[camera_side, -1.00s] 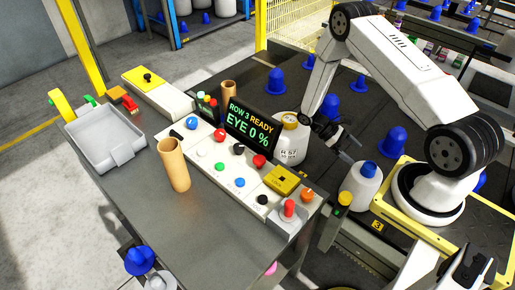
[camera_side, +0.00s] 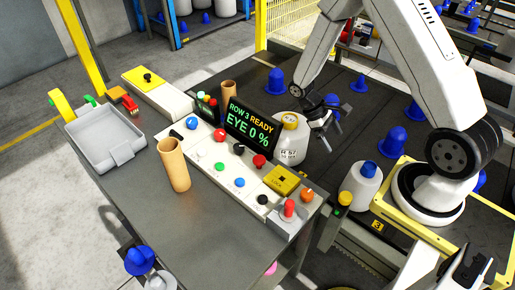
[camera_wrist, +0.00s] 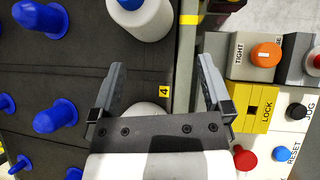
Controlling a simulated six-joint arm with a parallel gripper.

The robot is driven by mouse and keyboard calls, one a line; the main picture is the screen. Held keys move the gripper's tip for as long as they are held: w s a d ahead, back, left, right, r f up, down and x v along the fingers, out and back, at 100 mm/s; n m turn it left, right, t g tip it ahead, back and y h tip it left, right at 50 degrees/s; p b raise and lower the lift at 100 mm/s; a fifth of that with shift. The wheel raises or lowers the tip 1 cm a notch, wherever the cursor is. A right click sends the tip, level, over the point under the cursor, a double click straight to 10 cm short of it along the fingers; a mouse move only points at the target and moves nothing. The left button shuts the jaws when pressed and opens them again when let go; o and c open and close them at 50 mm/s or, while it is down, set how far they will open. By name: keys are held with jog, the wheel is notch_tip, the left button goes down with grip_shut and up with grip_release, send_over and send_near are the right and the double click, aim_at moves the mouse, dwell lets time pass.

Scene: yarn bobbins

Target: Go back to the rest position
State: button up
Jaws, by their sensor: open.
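My gripper (camera_side: 332,122) is open and empty in the side view, above the dark deck, just right of a white yarn bobbin (camera_side: 290,145) with a tan top and a printed label. In the wrist view, the two fingers of my gripper (camera_wrist: 165,85) are spread apart with nothing between them but the deck and a yellow "4" tag (camera_wrist: 164,91). Part of a white rounded thing shows low between the fingers, mostly hidden by the gripper body. A white bobbin on a blue peg (camera_side: 361,184) stands nearer my base; a white bobbin also shows at the wrist view's top (camera_wrist: 140,18).
Several blue pegs (camera_side: 391,138) stand on the deck. The control panel with its screen (camera_side: 248,124), knobs and yellow lock block (camera_side: 283,180) lies to the left. A cardboard tube (camera_side: 174,165) and a grey tray (camera_side: 103,137) are on the metal table.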

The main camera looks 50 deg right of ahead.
jog(key=w+a+r+m+t+y, duration=0.1)
jog(key=a+r+t, duration=0.9)
jog(key=a+r, duration=0.3)
jog(key=shift+a+r+y, duration=0.2)
jog(key=shift+r+y, duration=0.05)
jog(key=shift+y, duration=0.15)
dwell(0.7)
